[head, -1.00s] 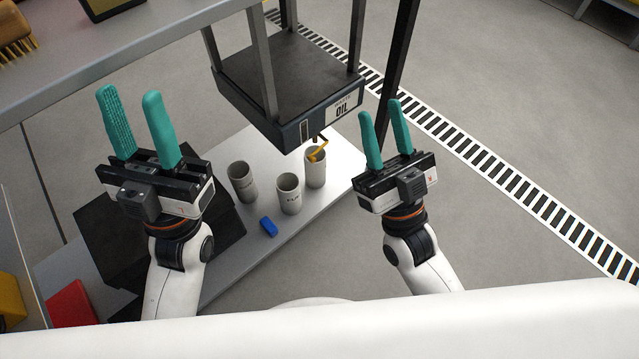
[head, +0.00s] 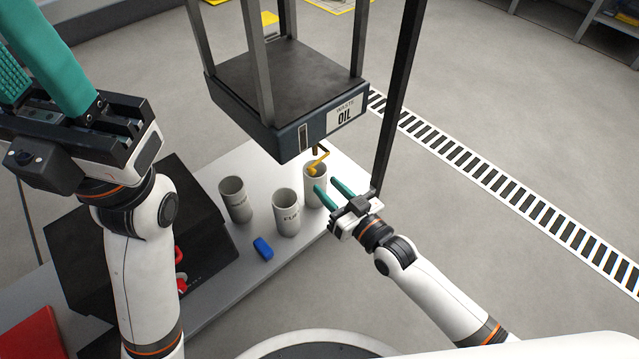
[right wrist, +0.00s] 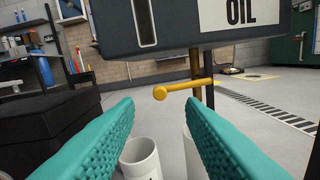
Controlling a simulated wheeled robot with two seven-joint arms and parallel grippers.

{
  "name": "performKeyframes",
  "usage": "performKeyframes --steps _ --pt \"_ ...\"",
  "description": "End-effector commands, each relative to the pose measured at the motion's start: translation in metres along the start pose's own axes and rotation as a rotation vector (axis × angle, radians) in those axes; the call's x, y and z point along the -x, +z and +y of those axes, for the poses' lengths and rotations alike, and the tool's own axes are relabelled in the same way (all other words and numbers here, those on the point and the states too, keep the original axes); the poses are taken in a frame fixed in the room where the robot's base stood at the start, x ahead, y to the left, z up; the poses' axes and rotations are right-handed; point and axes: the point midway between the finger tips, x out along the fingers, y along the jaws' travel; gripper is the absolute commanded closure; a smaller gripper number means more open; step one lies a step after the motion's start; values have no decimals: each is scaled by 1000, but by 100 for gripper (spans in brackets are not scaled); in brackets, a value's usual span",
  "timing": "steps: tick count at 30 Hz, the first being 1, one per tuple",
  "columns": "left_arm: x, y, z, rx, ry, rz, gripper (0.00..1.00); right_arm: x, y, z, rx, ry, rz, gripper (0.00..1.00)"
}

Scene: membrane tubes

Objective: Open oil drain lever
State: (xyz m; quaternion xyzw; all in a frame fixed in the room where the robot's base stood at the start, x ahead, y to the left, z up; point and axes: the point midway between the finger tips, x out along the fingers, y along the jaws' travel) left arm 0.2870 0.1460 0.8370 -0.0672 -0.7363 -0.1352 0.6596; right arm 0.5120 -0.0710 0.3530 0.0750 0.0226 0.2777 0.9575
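The yellow oil drain lever (head: 318,162) hangs under the front of the dark waste oil tank (head: 285,132), above a white cup (head: 314,186). In the right wrist view the lever (right wrist: 183,88) sticks out sideways below the tank (right wrist: 180,30), ahead of and between my finger pads. My right gripper (head: 327,187) is open, just short of the lever and by that cup; no contact shows. In the right wrist view its teal fingers (right wrist: 160,110) are spread with nothing between them. My left gripper (head: 35,50) is raised at the upper left, its fingers apart and tips cut off.
Two more white cups (head: 236,200) (head: 286,213) and a blue block (head: 263,248) stand on the white table (head: 225,262). A black box (head: 140,240) is at the left. The tank's dark post (head: 397,100) rises close beside my right gripper.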

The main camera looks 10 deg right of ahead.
Motion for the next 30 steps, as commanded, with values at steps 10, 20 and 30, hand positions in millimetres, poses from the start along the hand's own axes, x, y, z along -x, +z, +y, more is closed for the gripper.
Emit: performKeyframes --steps 10,20,30 --pt "-8 8 -3 -7 -21 -53 64 -40 0 0 1 0 -2 64" --pt "-10 8 -3 -7 -22 -55 64 -42 1 0 1 0 -1 69" --pt "-10 8 -4 -7 -23 -55 64 -41 1 0 1 0 -1 100"
